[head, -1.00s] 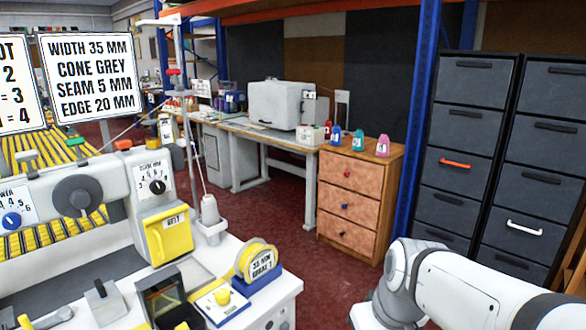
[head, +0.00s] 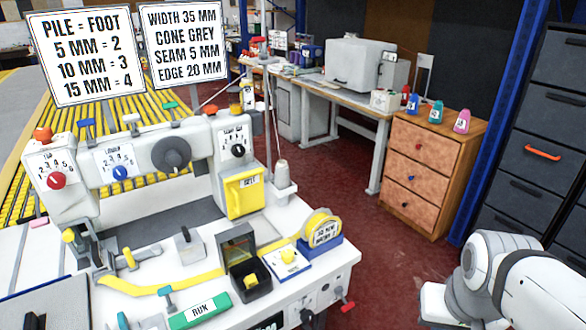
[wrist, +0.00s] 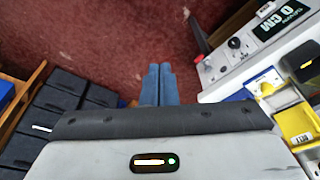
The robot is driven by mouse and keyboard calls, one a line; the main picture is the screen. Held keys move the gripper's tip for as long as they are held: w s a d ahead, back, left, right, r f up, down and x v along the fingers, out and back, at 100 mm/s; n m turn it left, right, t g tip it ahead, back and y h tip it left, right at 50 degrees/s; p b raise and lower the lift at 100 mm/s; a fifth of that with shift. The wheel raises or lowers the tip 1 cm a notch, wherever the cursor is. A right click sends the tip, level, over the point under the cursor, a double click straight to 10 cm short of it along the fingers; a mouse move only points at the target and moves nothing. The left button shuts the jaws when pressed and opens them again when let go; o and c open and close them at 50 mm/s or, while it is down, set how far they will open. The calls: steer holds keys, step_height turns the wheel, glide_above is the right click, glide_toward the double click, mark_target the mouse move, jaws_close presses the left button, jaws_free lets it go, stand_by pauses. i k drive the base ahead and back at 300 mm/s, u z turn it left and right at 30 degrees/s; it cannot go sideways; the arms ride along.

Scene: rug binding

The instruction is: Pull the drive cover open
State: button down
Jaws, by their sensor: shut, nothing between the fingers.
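The drive cover appears to be the yellow panel (head: 243,193) labelled "BELT" on the front of the machine's right-hand head, in the head view. It looks closed, with a handle across its upper part. In the head view only my arm shows at the lower right; the fingers are out of sight.
A thread cone (head: 281,172) on a stand is right of the cover. A tape roll (head: 320,228), an open black box (head: 247,281) and a green RUN bar (head: 199,310) sit on the white table. A wooden drawer cabinet (head: 420,146) stands behind. Red floor lies between.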

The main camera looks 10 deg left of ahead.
mark_target(244, 192)
steer(key=z, duration=0.1)
steer(key=k, duration=0.5)
steer(key=u, duration=1.35)
steer(key=i, duration=0.9)
steer(key=z, duration=1.3)
